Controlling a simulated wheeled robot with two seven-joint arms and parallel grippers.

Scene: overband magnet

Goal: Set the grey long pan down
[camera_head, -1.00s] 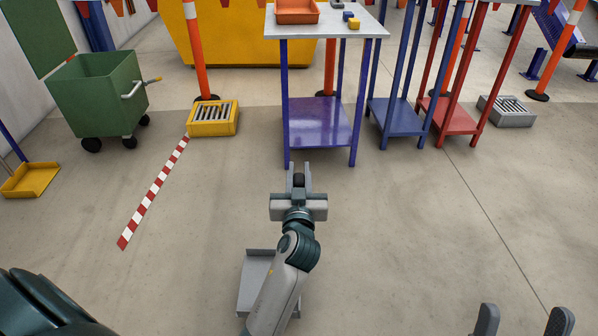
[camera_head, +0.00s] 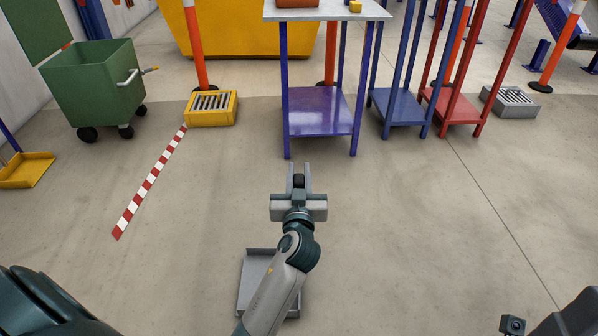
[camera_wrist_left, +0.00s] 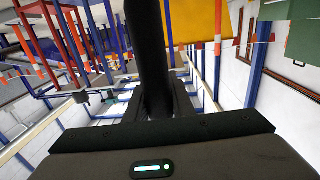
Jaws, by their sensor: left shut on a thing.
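The grey long pan (camera_head: 256,280) shows at bottom centre in the head view, a shallow tray partly hidden behind my left forearm. My left gripper (camera_head: 299,172) reaches forward at the centre, with its fingers shut on a dark upright handle, seen almost end-on. In the left wrist view this handle (camera_wrist_left: 148,55) is a thick black shaft rising between the fingers. Most of the handle below the gripper is hidden. I cannot tell whether the pan touches the floor. Part of my right arm shows at bottom right, but its fingertips do not.
A purple table (camera_head: 318,110) stands ahead, with blue (camera_head: 400,107) and red (camera_head: 452,106) stands to its right. A yellow grated box (camera_head: 211,108), striped floor tape (camera_head: 150,182) and a green wheeled bin (camera_head: 92,85) are at left. The floor around the pan is clear.

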